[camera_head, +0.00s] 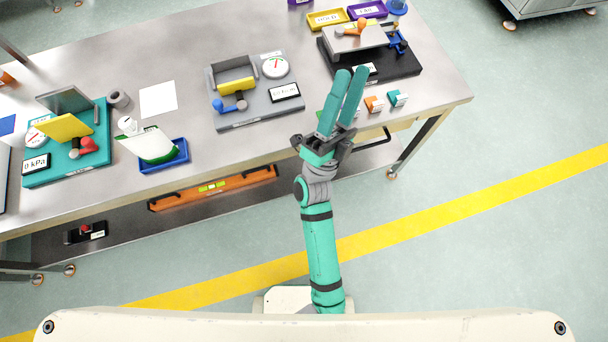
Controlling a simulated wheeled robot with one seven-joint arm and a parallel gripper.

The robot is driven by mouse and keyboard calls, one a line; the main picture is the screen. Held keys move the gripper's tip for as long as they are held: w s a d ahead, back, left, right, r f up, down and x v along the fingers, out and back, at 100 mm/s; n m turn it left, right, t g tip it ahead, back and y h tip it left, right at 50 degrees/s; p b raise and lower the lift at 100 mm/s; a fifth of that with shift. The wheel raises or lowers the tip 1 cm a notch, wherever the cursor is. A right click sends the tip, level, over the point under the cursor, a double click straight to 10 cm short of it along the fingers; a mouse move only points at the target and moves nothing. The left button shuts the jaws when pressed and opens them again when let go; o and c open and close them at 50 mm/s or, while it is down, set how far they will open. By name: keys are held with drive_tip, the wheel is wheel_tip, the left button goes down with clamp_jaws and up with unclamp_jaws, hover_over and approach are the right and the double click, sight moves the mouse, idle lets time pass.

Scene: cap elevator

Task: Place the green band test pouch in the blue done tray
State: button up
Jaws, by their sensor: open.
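The white pouch with a green band (147,145) is at the front left of the bench. Its lower right part lies over the blue tray (177,163), and its upper left part reaches past the tray's far left edge. It looks tilted; I cannot tell whether it rests on the tray floor or the rim. My gripper (351,74) is open, with two teal fingers slightly apart and nothing between them. It is over the bench's right part, well away from the pouch and tray.
A teal fixture (60,160) stands left of the tray, and a grey fixture (258,95) to its right. A black-based fixture (375,62) is by my fingers, with small orange and teal blocks nearby. White paper (158,99) lies behind the tray.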

drive_tip(key=s+a+f+n+g+y, duration=0.4)
drive_tip(key=s+f+n+g+y, duration=0.1)
drive_tip(key=s+f+n, duration=0.5)
drive_tip(key=s+a+f+n+g+y, duration=0.3)
drive_tip(key=s+f+n+g+y, duration=0.3)
drive_tip(key=s+f, duration=0.8)
wheel_tip(320, 180, down, 3)
drive_tip(key=n+y, duration=0.2)
drive_tip(key=n, duration=0.1)
drive_tip(key=shift+s+a+n, duration=0.15)
drive_tip(key=shift+a+n, duration=0.25)
drive_tip(key=shift+r, duration=0.15)
